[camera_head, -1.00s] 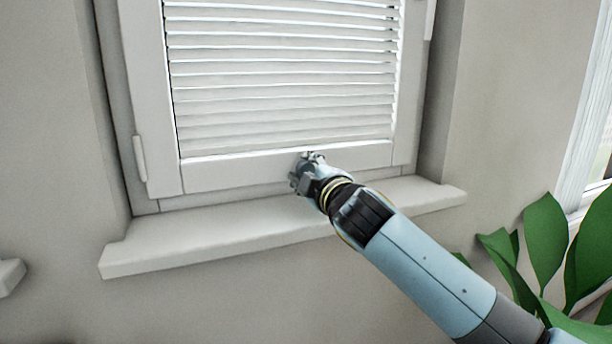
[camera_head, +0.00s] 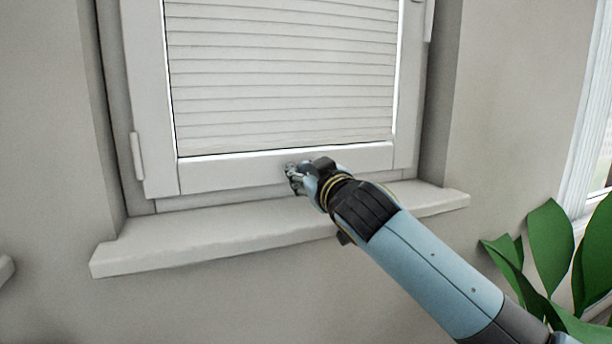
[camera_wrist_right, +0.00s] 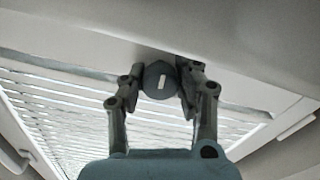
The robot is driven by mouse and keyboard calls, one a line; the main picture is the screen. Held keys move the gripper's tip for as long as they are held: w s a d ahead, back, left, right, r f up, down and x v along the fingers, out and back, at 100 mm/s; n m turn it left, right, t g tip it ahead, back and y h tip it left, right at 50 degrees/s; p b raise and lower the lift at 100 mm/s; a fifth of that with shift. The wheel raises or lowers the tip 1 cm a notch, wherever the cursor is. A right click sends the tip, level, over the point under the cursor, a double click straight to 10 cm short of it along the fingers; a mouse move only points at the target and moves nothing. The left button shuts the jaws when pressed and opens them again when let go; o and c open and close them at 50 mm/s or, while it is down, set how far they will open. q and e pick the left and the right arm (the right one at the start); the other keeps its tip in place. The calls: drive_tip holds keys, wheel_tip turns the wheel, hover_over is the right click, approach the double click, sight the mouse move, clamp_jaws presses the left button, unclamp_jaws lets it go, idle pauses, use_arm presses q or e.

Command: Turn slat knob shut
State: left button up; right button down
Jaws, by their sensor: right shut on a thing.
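The slat knob (camera_wrist_right: 160,80) is a small dark round knob with a white mark, on the bottom rail of the white window frame. In the right wrist view my right gripper (camera_wrist_right: 162,88) has one finger on each side of the knob and is shut on it. In the head view my right gripper (camera_head: 293,178) is at the lower rail and hides the knob. The window slats (camera_head: 280,75) lie flat against each other in the head view, with only thin lines between them. My left gripper is out of view.
A pale window sill (camera_head: 200,238) juts out just below my right gripper. Wall reveals flank the window on both sides. A green leafy plant (camera_head: 550,245) stands at the lower right, beside my right arm.

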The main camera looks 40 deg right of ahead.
drive_tip(key=shift+f+m, duration=0.15)
drive_tip(key=shift+m, duration=0.45)
drive_tip(key=c, duration=0.9)
unclamp_jaws()
drive_tip(key=v, duration=1.2)
